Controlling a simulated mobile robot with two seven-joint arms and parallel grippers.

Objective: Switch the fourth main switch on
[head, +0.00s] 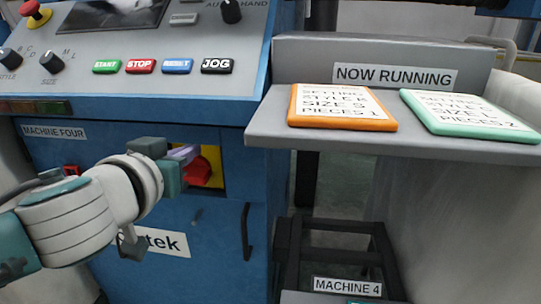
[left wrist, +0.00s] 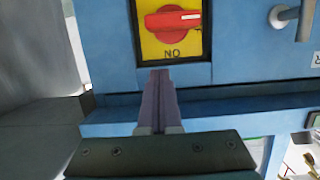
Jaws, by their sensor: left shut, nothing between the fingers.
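The main switch of the machine labelled MACHINE FOUR is a red rotary knob (head: 198,172) on a yellow plate (head: 212,158), set in the blue front panel. In the left wrist view the red knob (left wrist: 172,20) has its handle lying across the picture, with a white mark at the right end. Letters on the yellow plate (left wrist: 150,48) there read like an upside-down ON. My left gripper (head: 186,154) is shut and empty in front of the switch. My right gripper is not in view.
The sloped console above carries START, STOP, RESET and JOG buttons (head: 217,66) and a red emergency knob (head: 30,8). A grey shelf (head: 300,138) juts out at right with an orange card (head: 342,106) and a green card (head: 470,115). A dark door handle (head: 246,232) is below the switch.

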